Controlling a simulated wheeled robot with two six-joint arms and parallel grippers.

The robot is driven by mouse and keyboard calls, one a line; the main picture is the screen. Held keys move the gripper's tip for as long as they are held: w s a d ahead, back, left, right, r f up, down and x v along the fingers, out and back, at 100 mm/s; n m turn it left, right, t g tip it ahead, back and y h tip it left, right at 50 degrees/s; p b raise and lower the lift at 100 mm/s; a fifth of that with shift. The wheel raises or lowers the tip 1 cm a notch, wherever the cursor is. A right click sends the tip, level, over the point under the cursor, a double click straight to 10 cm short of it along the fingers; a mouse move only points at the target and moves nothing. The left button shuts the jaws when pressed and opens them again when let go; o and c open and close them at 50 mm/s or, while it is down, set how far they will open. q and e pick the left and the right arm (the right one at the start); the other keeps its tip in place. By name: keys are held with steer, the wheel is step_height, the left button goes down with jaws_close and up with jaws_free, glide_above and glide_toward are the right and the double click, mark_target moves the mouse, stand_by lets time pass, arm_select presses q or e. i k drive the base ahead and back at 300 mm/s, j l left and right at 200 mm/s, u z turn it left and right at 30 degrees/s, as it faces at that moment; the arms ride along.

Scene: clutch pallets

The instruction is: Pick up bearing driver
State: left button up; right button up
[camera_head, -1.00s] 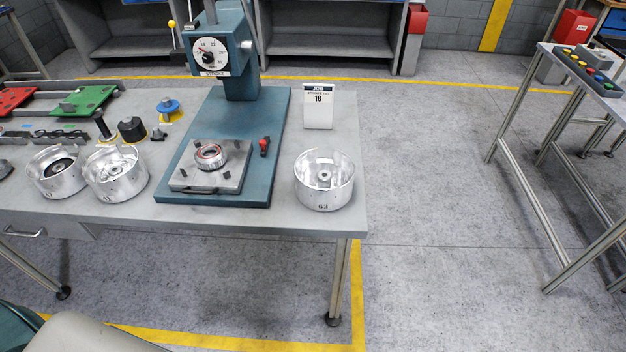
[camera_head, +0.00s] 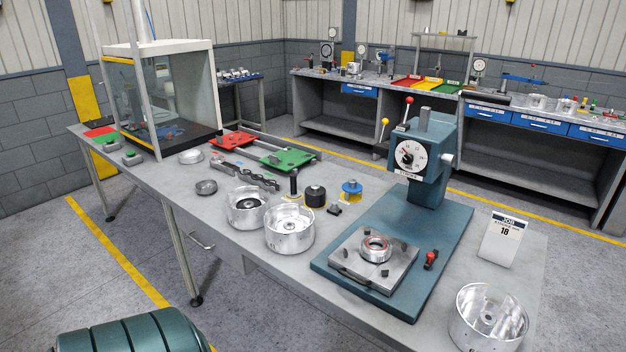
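No part is labelled as the bearing driver. Several small tool-like parts stand in the middle of the bench. One is an upright black handle (camera_head: 294,184) on a low base. Beside it is a squat black cylinder (camera_head: 315,196) with a yellowish ring at its foot. To their right is a blue disc with a knob (camera_head: 351,187) on a yellow base. I cannot tell for sure which of these is the driver. A small dark part (camera_head: 334,209) lies in front of them. Neither of my grippers is in view.
The grey bench (camera_head: 190,187) also bears a teal press (camera_head: 415,245) with a fixture plate (camera_head: 352,273), silver drums (camera_head: 289,232), green (camera_head: 288,158) and red (camera_head: 232,139) trays, a job sign (camera_head: 502,240) and a glass-sided cabinet (camera_head: 170,95).

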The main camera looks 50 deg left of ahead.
mark_target(293, 194)
steer(key=u, duration=1.75)
